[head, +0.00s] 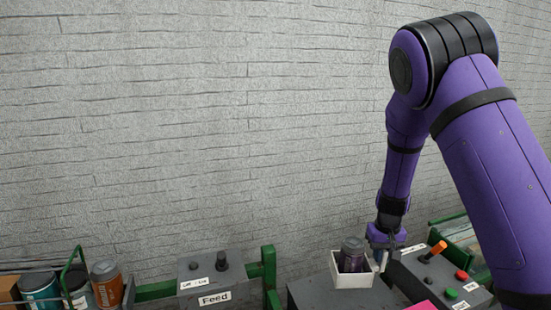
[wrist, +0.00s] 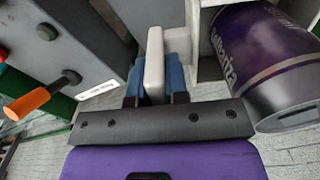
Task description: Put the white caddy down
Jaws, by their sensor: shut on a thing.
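The white caddy (head: 367,281) is a small open box in the head view, at the front beside the control panel. A dark purple canister (head: 351,255) with a grey-black lid stands in it and rises above its rim. In the wrist view the canister (wrist: 255,55) fills the upper right, with part of the white caddy wall (wrist: 207,40) beside it. My gripper (head: 384,257) is at the caddy's right side, shut on it. In the wrist view its fingers (wrist: 165,60) are close together at the pale edge. I cannot tell whether the caddy's base touches the grey surface.
A grey surface (head: 308,291) lies left of the caddy. A control panel (head: 440,272) with an orange-handled lever (head: 435,250), red button and green button stands right. A grey Feed box (head: 209,275) and several canisters (head: 106,285) are at left. A pink thing (head: 421,305) shows at the bottom.

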